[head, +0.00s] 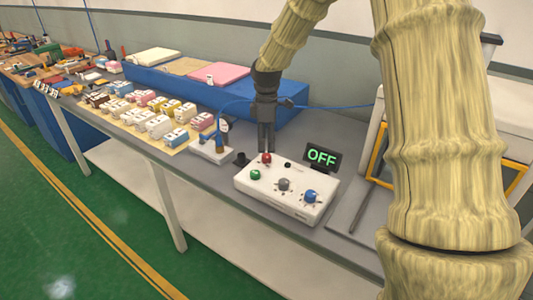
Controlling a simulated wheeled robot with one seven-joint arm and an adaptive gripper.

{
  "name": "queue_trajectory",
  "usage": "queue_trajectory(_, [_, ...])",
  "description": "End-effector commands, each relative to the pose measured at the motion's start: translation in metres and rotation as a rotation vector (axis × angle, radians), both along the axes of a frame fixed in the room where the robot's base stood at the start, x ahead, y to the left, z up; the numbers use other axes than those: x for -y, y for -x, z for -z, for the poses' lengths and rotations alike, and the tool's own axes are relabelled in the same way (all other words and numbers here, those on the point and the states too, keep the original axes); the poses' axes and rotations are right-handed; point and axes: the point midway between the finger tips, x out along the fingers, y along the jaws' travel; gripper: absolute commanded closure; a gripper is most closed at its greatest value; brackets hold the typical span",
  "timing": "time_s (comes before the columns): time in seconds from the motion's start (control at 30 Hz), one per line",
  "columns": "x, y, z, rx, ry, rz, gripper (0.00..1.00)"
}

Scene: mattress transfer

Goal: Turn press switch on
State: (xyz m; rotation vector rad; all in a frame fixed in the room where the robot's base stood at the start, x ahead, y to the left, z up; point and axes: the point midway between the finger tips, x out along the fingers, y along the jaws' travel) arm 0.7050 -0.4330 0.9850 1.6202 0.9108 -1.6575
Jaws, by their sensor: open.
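A white control box (268,195) sits on the grey table near the middle of the head view. On its top are a red button (266,158), a green button (255,174), a grey knob (284,184) and a blue knob (310,196). A small black display (322,157) behind it reads OFF in green. My gripper (266,150) points down just above the red button at the box's back left. It is open, and I cannot tell whether its fingertips touch the box. Which control is the press switch is not labelled.
A small white device (211,151) with a blue cable stands left of the box. Several small coloured blocks (158,125) lie further left. A blue tray (200,92) runs along the back. A framed panel (378,160) is at the right, partly behind my arm.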

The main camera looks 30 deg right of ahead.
Motion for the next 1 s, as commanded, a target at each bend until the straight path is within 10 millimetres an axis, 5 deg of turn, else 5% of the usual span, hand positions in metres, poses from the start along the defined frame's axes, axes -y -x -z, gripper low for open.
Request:
queue_trajectory(0.33, [-0.001, 0.002, 0.044, -0.001, -0.001, 0.0, 0.49])
queue_trajectory(0.77, [-0.001, 0.002, 0.052, 0.001, -0.001, 0.0, 0.49])
queue_trajectory(1.0, [-0.001, 0.002, 0.052, 0.0, 0.0, 0.0, 0.91])
